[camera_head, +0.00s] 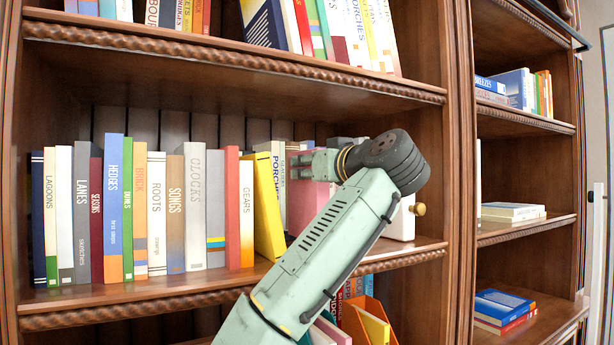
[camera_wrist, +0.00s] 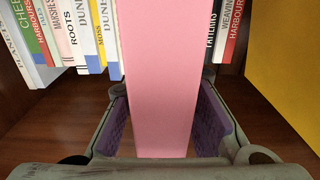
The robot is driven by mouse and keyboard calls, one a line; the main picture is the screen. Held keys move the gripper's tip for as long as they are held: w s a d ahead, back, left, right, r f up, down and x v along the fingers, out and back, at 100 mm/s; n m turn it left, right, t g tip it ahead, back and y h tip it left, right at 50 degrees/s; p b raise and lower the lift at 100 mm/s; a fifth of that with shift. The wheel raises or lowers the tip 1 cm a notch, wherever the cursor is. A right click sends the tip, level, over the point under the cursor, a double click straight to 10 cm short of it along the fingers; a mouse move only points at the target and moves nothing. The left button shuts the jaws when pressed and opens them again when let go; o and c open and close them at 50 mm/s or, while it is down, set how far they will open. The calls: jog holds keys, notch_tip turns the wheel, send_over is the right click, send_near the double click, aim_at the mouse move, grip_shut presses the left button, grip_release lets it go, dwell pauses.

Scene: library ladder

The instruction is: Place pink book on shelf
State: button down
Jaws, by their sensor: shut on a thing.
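The pink book (camera_head: 308,203) is partly visible in the head view behind my arm, at the right part of the middle shelf, beside the row of books. In the wrist view the pink book (camera_wrist: 158,85) stands upright between my two purple-padded fingers, its flat pink face towards the camera. My gripper (camera_wrist: 162,84) is shut on it. In the head view my gripper (camera_head: 303,162) reaches in over the middle shelf (camera_head: 140,290). The book's lower edge is hidden in the head view, so I cannot tell whether it touches the board.
A white object with a brass knob (camera_head: 419,209) is right of my arm. Wrist view books stand behind on both sides; a yellow surface (camera_wrist: 288,65) is close right.

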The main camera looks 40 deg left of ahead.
jog(key=shift+w+a+f+p, duration=0.1)
jog(key=shift+a+f+p, duration=0.1)
jog(key=shift+f, duration=0.3)
jog(key=shift+a+f+p, duration=0.1)
jog(key=shift+f+p, duration=0.1)
jog(key=shift+f, duration=0.3)
jog(key=c, duration=1.4)
grip_release()
jog(key=shift+d, duration=0.1)
jog(key=shift+o, duration=0.2)
jog(key=shift+d, duration=0.1)
